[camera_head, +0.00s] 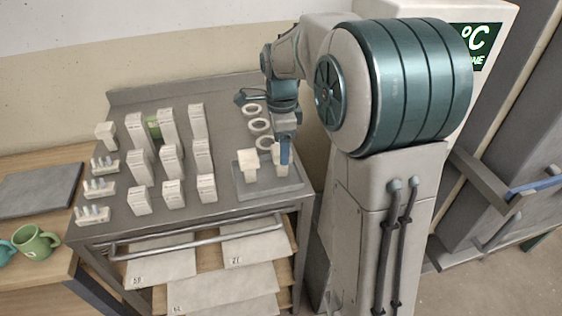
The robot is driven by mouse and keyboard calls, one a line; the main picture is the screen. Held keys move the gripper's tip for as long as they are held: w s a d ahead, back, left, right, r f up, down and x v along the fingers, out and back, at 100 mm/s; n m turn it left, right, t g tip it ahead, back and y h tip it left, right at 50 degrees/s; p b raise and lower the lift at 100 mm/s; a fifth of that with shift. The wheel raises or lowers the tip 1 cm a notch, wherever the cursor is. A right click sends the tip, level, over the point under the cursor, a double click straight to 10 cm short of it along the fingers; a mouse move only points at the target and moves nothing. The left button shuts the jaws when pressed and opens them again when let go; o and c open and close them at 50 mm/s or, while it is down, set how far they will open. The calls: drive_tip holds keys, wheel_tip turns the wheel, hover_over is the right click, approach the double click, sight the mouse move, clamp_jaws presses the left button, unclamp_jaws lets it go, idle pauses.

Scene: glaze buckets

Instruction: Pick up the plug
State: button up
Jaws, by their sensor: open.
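No thing in view is plainly marked as the plug. Two pale, block-like pieces stand on a grey tray (270,192) at the right of the metal table; either may be the plug, but I cannot tell. The left piece (248,168) stands clear, with a wider top. The right piece (277,158) is partly hidden by my gripper (285,152). My gripper points down with its blue fingers open, at or just in front of the right piece. I cannot tell whether they touch it or straddle it.
Several white rings (259,125) lie behind the tray, near a small dark item (241,97). Rows of upright pale blocks (172,162) fill the table's middle. Small racks (100,187) stand at its left. A green mug (36,242) sits on the wooden table. Open drawers lie below.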

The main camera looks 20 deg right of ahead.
wheel_tip(320, 180, down, 4)
drive_tip(key=shift+f, duration=0.15)
drive_tip(key=c, duration=1.1)
